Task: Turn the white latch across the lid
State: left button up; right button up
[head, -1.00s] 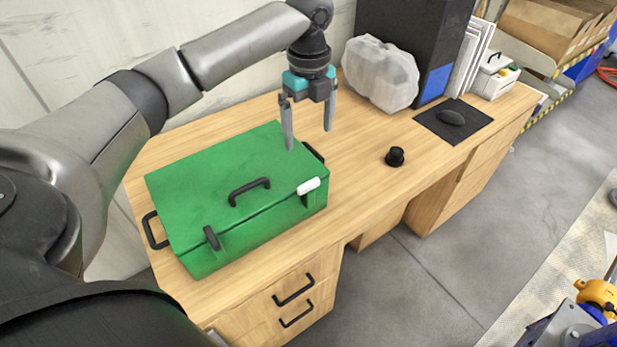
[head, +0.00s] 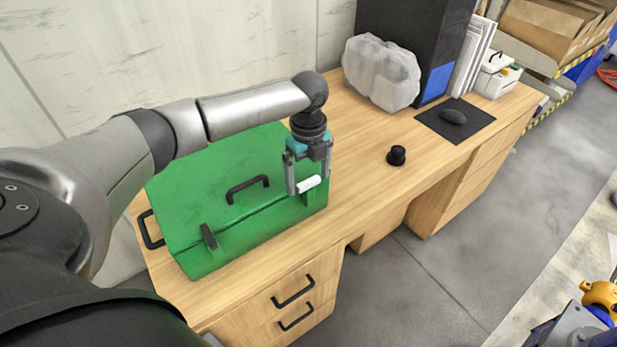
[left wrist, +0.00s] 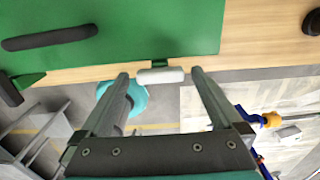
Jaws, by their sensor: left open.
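The white latch (head: 308,184) sits at the front right edge of the green case (head: 205,175), whose lid looks closed. In the left wrist view the white latch (left wrist: 158,77) lies sideways between the fingertips, near the case's edge. My left gripper (head: 308,187) is open, pointing down, with one finger on each side of the latch. I cannot tell whether either finger touches it. The gripper also shows in the left wrist view (left wrist: 160,73). A black latch (head: 209,237) is at the front left of the case. My right gripper is not in view.
The wooden desk (head: 350,190) is clear right of the case up to a small black knob (head: 396,156).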

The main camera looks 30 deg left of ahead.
pick_arm(q)
jog(key=shift+f, duration=0.1)
jog(key=c, duration=1.3)
